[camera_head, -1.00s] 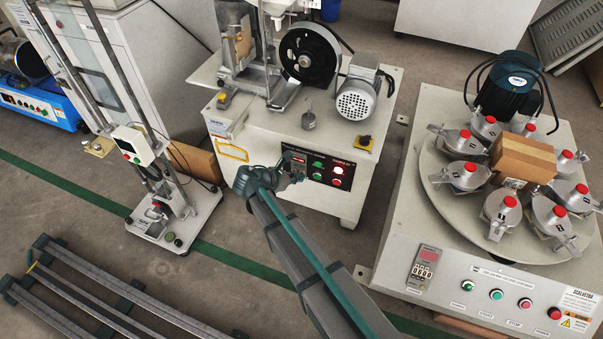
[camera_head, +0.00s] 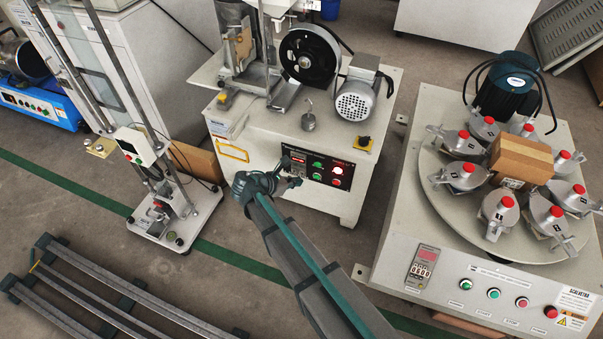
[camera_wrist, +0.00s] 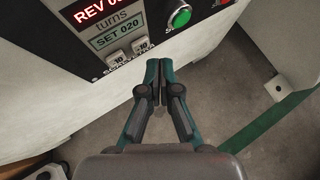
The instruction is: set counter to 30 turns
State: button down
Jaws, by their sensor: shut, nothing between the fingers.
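The counter (camera_wrist: 118,38) is on the dark panel in the wrist view. It shows a red "REV 0" line, partly cut off, the word "turns", and a green line reading "SET 020". Two small light keys marked "10" (camera_wrist: 117,59) (camera_wrist: 141,45) sit below the display; their lower labels are too small to read. My gripper (camera_wrist: 159,63) is shut and empty. Its tips appear just below and right of the keys; contact cannot be told. In the head view my gripper (camera_head: 294,182) is in front of the machine's panel, just below the small counter display (camera_head: 298,160).
A green button (camera_wrist: 180,16) is right of the keys in the wrist view. A turntable machine (camera_head: 430,180) stands right, and a tall stand (camera_head: 150,225) left.

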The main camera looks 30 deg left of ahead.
jog(key=s+p, duration=0.1)
jog(key=s, duration=0.1)
jog(key=s+d, duration=0.1)
jog(key=s, duration=0.1)
jog(key=shift+s+p, duration=0.3)
jog(key=shift+p, duration=0.1)
dwell(1.6)
